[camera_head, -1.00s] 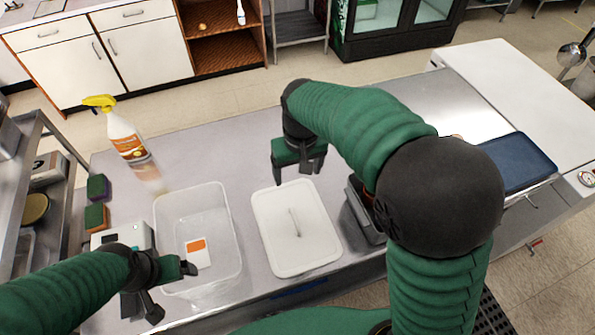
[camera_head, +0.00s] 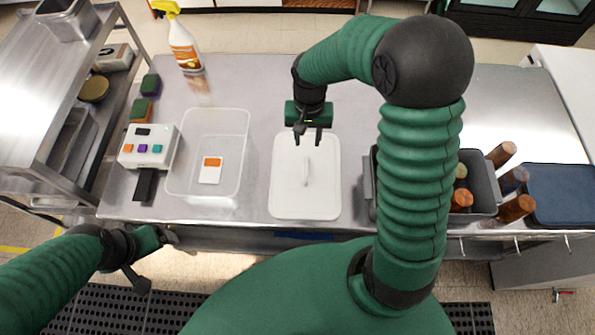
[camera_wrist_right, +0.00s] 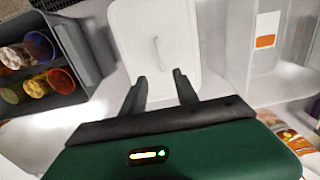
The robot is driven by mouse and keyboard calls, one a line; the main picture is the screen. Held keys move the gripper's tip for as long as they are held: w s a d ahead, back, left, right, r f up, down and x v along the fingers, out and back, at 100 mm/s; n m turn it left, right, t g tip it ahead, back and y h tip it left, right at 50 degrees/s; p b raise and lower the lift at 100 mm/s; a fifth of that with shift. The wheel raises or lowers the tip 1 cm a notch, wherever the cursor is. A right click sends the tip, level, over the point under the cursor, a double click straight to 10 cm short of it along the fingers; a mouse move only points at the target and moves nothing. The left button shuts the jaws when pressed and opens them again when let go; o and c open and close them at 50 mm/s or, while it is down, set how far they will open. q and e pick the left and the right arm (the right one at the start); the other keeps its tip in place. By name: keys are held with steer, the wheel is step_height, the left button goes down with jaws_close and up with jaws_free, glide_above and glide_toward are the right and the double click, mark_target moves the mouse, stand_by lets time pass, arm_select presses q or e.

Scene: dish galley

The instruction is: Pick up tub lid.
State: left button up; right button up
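The tub lid (camera_head: 290,195) is a white rounded rectangle with a thin raised handle in its middle. It lies flat on the steel counter, just right of the clear tub, and shows in the right wrist view (camera_wrist_right: 130,25). My right gripper (camera_head: 308,140) is above the lid's far edge, pointing down, with its fingers apart and nothing between them. In the right wrist view the fingers (camera_wrist_right: 160,82) point toward the handle. My left gripper (camera_head: 155,258) is off the counter's front edge at lower left, apart from the lid; its finger gap is hard to make out.
The clear tub (camera_head: 243,150) with an orange-and-white label stands left of the lid. A grey bin (camera_head: 483,180) with jars stands to the right, partly behind my right arm. A spray bottle (camera_head: 184,50), a small button device (camera_head: 150,135) and sponges (camera_head: 150,84) are at left.

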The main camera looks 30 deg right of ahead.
steer(key=p, duration=0.1)
glide_toward(307, 166)
steer(key=a+f, duration=0.1)
steer(key=a, duration=0.2)
steer(key=d+f, duration=0.1)
steer(key=d+f+p, duration=0.1)
steer(key=f, duration=0.2)
steer(key=shift+s+d+f, duration=0.25)
steer(key=shift+d+f, duration=0.05)
steer(key=shift+d, duration=0.1)
step_height(307, 166, down, 3)
steer(key=shift+d+r+p, duration=0.1)
steer(key=shift+p, duration=0.5)
steer(key=shift+w+f, duration=0.15)
steer(key=shift+f, duration=0.2)
steer(key=shift+a, duration=0.5)
steer(key=shift+r, duration=0.1)
steer(key=c, duration=0.4)
steer(key=shift+d, duration=0.1)
steer(key=shift+c, duration=1.3)
arm_select(q)
steer(key=shift+w+a+r, duration=0.1)
steer(key=shift+a+r, duration=0.25)
steer(key=shift+r, duration=0.35)
steer(key=shift+w+a+r, duration=0.1)
steer(key=shift+a+r, duration=0.2)
steer(key=shift+r, duration=0.4)
arm_select(e)
steer(key=shift+d, duration=0.25)
jaws_close()
